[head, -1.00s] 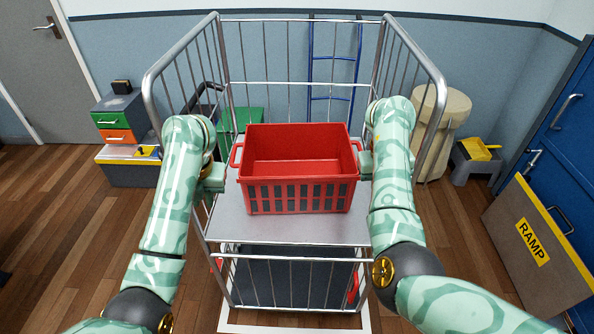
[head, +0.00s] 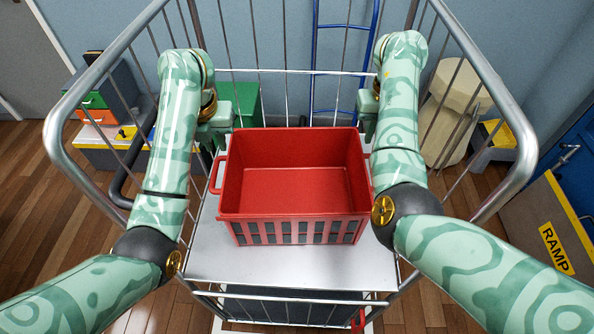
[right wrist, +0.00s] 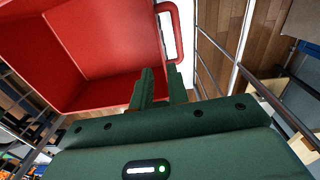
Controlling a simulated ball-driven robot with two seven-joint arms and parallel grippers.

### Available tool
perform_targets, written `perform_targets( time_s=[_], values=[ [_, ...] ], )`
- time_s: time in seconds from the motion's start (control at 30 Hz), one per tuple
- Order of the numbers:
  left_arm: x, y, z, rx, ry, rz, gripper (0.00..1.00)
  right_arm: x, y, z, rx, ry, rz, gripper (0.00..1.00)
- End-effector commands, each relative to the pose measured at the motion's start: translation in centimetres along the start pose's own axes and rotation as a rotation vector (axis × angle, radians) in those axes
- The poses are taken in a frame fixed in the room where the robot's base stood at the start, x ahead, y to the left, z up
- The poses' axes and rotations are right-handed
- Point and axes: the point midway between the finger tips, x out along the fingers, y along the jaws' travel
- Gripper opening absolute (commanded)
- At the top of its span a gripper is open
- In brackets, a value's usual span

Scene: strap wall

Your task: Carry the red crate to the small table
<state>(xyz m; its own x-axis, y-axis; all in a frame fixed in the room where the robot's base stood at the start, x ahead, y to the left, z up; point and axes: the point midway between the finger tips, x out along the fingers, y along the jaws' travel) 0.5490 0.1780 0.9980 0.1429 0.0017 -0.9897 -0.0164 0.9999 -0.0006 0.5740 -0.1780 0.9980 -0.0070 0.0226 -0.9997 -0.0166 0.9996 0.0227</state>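The red crate (head: 290,185) stands upright and empty on the wire cart's grey shelf (head: 225,262). My right gripper (head: 366,120) is near the back right corner. No small table is visible.
The cart's rails (head: 95,75) rise on both sides of my arms. A blue ladder-like frame (head: 345,60) stands behind. A ramp board (head: 555,235) and beige bin (head: 455,105) are at right; a toolbox (head: 105,145) is at left.

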Motion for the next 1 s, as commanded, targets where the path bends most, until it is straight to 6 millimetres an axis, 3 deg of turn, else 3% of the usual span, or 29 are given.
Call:
perform_targets(
  time_s=[0.37, 0.53, 1.0],
  values=[
    [0.0, 0.0, 0.0, 0.0, 0.0, 0.0, 0.18, 0.0, 0.0, 0.0, 0.0, 0.001, 0.0, 0.16],
    [1.0, 0.1, 0.0, 0.001, 0.005, 0.001, 0.18, 1.0, 0.0, 0.0, -0.001, 0.004, -0.001, 0.16],
    [9.7, 0.0, -0.1, 0.001, 0.006, 0.001, 0.18, 9.7, 0.0, -0.1, -0.002, 0.005, -0.001, 0.16]
  ],
)
